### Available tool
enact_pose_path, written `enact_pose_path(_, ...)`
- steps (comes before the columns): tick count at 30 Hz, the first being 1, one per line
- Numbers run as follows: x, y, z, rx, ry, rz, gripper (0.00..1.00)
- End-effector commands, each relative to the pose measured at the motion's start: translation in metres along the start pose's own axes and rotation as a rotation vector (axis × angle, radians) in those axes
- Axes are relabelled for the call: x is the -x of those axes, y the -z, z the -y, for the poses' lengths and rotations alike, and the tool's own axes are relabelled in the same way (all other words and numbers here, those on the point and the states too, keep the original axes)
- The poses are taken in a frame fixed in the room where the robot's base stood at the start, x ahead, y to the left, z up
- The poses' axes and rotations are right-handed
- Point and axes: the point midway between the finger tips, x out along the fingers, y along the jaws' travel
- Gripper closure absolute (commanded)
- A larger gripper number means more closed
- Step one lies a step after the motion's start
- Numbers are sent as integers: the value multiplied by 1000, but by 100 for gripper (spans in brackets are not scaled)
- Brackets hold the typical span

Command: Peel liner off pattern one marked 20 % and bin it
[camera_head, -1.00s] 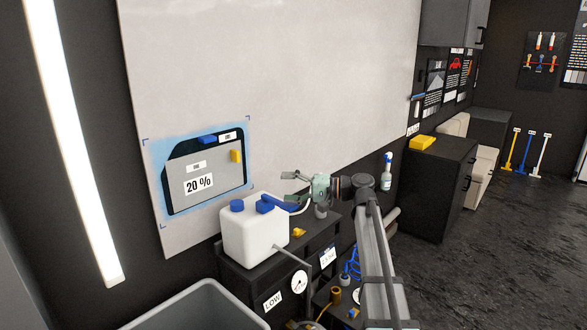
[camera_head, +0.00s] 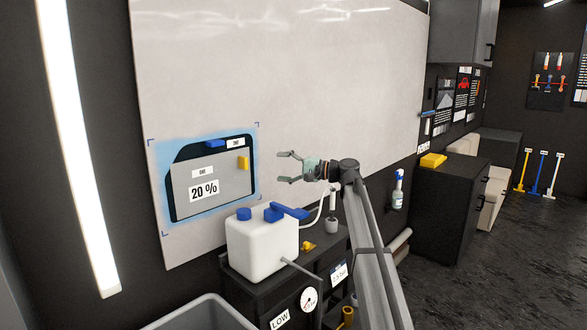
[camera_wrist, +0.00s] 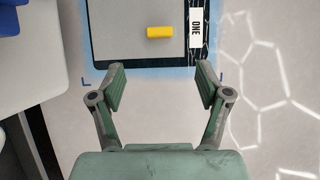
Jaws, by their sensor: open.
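Pattern one (camera_head: 247,195), a dark film, is on the white board inside a light blue area. A yellow tab (camera_head: 243,163) is at the liner's right edge, and a blue tab (camera_head: 215,144) is at the top. My gripper (camera_head: 286,168) is open and empty, right of the pattern. In the wrist view, the yellow tab (camera_wrist: 160,32) lies beyond and between my open fingertips (camera_wrist: 160,82). The grey bin (camera_head: 205,312) shows at the bottom edge; its inside is mostly hidden.
A white tank (camera_head: 262,248) with blue caps stands on a dark cart below the pattern. A spray bottle (camera_head: 397,190) hangs at the right of the board. A dark cabinet (camera_head: 450,205) stands farther right. The board right of the pattern is clear.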

Motion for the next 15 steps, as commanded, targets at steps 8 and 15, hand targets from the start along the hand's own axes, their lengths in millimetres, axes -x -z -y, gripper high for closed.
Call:
enact_pose_path(8,-52,1,2,0,-1,1,24)
enact_pose_path(15,-95,1,3,1,-1,1,24)
